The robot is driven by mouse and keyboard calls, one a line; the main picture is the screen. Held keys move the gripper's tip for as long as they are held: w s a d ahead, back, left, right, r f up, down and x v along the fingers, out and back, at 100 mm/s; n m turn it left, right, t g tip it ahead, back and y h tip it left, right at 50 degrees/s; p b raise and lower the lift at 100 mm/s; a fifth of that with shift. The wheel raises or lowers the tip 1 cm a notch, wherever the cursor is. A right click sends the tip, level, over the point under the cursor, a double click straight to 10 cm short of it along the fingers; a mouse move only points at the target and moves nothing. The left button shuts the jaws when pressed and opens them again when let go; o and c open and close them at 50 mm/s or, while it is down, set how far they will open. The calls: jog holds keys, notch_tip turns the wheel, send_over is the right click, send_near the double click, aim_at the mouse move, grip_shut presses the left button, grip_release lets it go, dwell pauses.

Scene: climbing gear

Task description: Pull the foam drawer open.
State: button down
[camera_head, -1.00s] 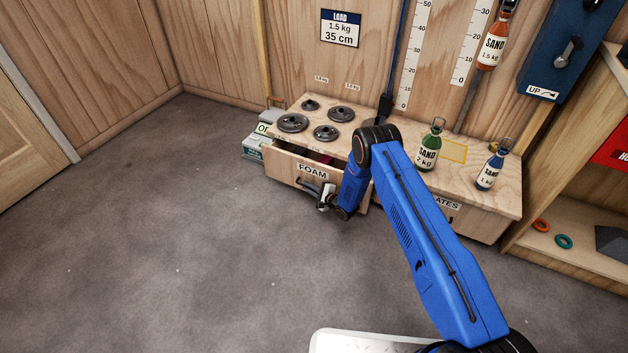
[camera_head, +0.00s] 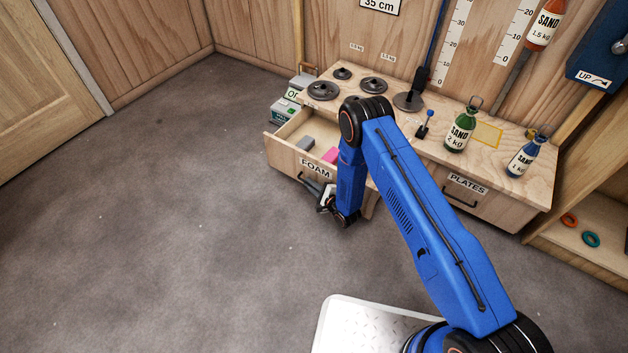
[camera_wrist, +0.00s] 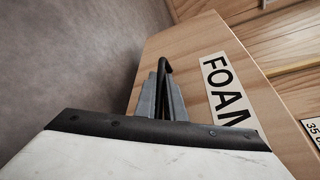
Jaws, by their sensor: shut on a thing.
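The foam drawer (camera_head: 285,153) is a wooden drawer with a "FOAM" label on its front, and it stands open from the left of the wooden bench. A grey block (camera_head: 306,143) and a pink block (camera_head: 330,155) lie inside it. My gripper (camera_head: 313,186) is at the drawer front, just below the label. In the wrist view its fingers (camera_wrist: 160,95) are shut on the dark drawer handle (camera_wrist: 163,66). The label also shows there, to the right of the fingers. My arm hides the right part of the drawer.
On the bench top stand several dark weight plates (camera_head: 323,90), a green sand bottle (camera_head: 461,127) and a blue sand bottle (camera_head: 524,156). The plates drawer (camera_head: 480,200) to the right is shut. The grey floor (camera_head: 180,220) in front and left is clear.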

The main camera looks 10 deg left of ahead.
jog(key=shift+s, duration=0.2)
jog(key=c, duration=2.1)
grip_release()
jog(key=shift+d, duration=0.1)
jog(key=v, duration=1.7)
jog(key=shift+s, duration=0.15)
